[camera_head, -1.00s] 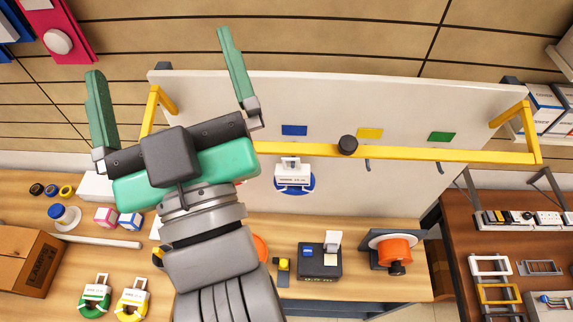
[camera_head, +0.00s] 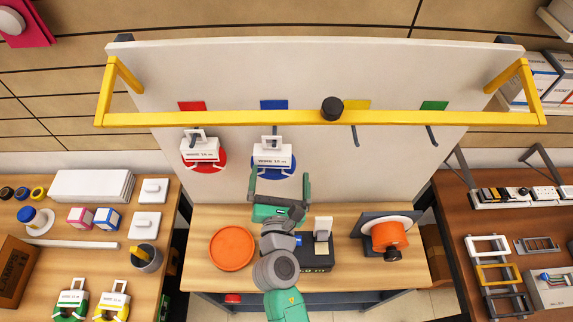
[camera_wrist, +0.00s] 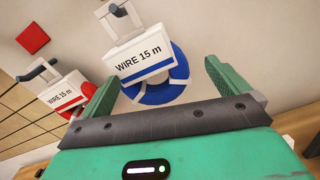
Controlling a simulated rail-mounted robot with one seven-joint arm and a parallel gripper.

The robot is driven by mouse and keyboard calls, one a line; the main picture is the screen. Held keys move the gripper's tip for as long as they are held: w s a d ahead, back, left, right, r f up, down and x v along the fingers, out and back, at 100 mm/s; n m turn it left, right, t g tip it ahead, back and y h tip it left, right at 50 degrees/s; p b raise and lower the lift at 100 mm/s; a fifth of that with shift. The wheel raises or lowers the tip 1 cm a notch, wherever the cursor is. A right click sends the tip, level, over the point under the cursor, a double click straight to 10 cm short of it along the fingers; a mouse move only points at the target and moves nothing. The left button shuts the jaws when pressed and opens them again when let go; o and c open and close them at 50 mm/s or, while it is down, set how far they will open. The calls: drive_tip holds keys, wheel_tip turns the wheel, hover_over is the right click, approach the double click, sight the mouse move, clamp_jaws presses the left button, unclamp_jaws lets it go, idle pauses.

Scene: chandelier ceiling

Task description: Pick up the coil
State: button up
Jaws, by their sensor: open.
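A blue coil (camera_head: 291,163) with a white "WIRE 15 m" label hangs from a hook on the white panel. A red coil (camera_head: 204,168) with a similar label hangs to its left. In the wrist view, the blue coil (camera_wrist: 165,93) is ahead and the red coil (camera_wrist: 76,108) is at the left. My gripper (camera_head: 280,182) is open and empty just below and in front of the blue coil. A green coil (camera_head: 69,313) and a yellow coil (camera_head: 109,314) lie on the left table, partly cut off by the frame.
A yellow bar (camera_head: 230,119) crosses the panel (camera_head: 380,80), with a black knob (camera_head: 332,109) on it. Hooks under the yellow and green squares are empty. An orange disc (camera_head: 231,248), a black box (camera_head: 318,260) and an orange spool (camera_head: 389,236) are on the middle table.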

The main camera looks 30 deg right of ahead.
drive_tip(key=x, duration=0.7)
drive_tip(key=shift+w+d+r, duration=0.15)
drive_tip(key=shift+w+r, duration=0.1)
drive_tip(key=shift+w, duration=0.1)
drive_tip(key=shift+c, duration=0.4)
drive_tip(key=c, duration=0.8)
drive_tip(key=shift+r, duration=0.55)
drive_tip(key=shift+s+r+p, duration=0.25)
drive_tip(key=shift+r+p, duration=0.05)
drive_tip(key=shift+p, duration=0.15)
approach(282, 150)
drive_tip(key=f+v, duration=0.1)
drive_tip(key=v, duration=0.5)
drive_tip(key=shift+s+f, duration=0.2)
drive_tip(key=shift+s, duration=0.1)
